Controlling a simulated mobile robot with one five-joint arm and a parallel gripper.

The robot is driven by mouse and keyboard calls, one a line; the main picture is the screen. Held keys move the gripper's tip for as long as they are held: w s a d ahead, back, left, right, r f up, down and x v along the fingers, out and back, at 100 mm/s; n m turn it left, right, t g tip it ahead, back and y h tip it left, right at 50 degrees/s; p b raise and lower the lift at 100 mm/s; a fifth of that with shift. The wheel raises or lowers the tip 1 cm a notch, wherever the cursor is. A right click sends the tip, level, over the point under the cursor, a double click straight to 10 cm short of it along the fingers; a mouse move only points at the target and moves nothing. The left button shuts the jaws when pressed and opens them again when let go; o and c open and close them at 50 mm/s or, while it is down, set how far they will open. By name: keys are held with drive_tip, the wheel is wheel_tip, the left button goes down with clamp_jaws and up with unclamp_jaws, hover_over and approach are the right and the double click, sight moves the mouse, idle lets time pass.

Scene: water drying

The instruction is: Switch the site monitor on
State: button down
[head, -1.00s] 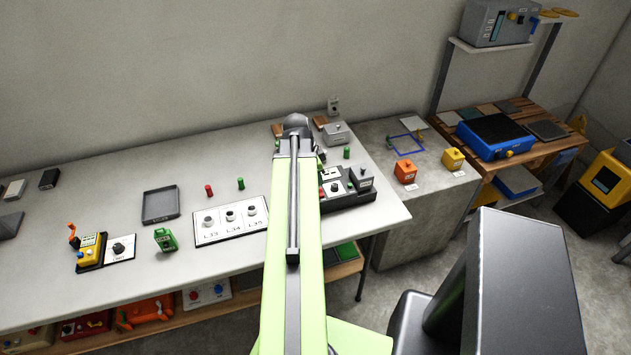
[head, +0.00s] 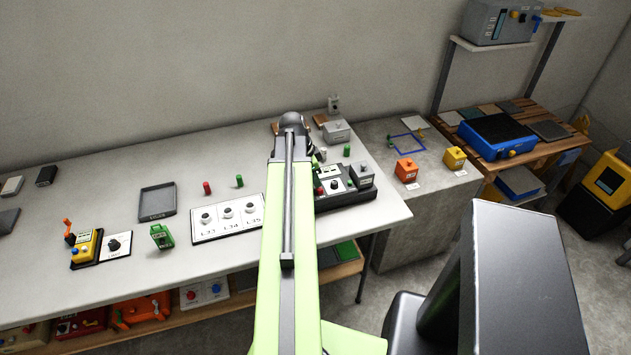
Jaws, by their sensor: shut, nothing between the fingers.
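My gripper (head: 293,122) is at the far end of my green arm, above the back part of the white bench (head: 120,185); its fingertips are small, dark and partly hidden by the arm. It holds nothing. Just right of the arm, a black unit (head: 353,199) on the bench carries a red button (head: 319,191), a dial on a white plate (head: 335,186) and a grey block (head: 362,174). My arm covers its left part. No readable label tells which device is the site monitor. A grey device with knobs (head: 497,22) sits on the high shelf at the upper right.
A white panel with several knobs (head: 228,217), a grey tray (head: 157,202), a green device (head: 161,236) and a yellow device (head: 86,247) stand on the bench. Orange (head: 406,171) and yellow (head: 455,158) boxes stand on the concrete block. A grey box (head: 336,132) is near the gripper.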

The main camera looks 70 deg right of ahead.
drive_tip(key=shift+s, duration=0.15)
drive_tip(key=shift+s+a+r, duration=0.15)
drive_tip(key=shift+s+a, duration=0.3)
drive_tip(key=shift+a, duration=0.1)
drive_tip(key=shift+w+r+p, duration=0.1)
drive_tip(key=shift+r+p, duration=0.45)
drive_tip(key=shift+p, duration=0.2)
drive_tip(key=w+d+p+v, duration=0.1)
drive_tip(key=d+p+v, duration=0.1)
drive_tip(key=p+v, duration=1)
drive_tip(key=shift+d+r, duration=0.3)
drive_tip(key=shift+r, duration=0.05)
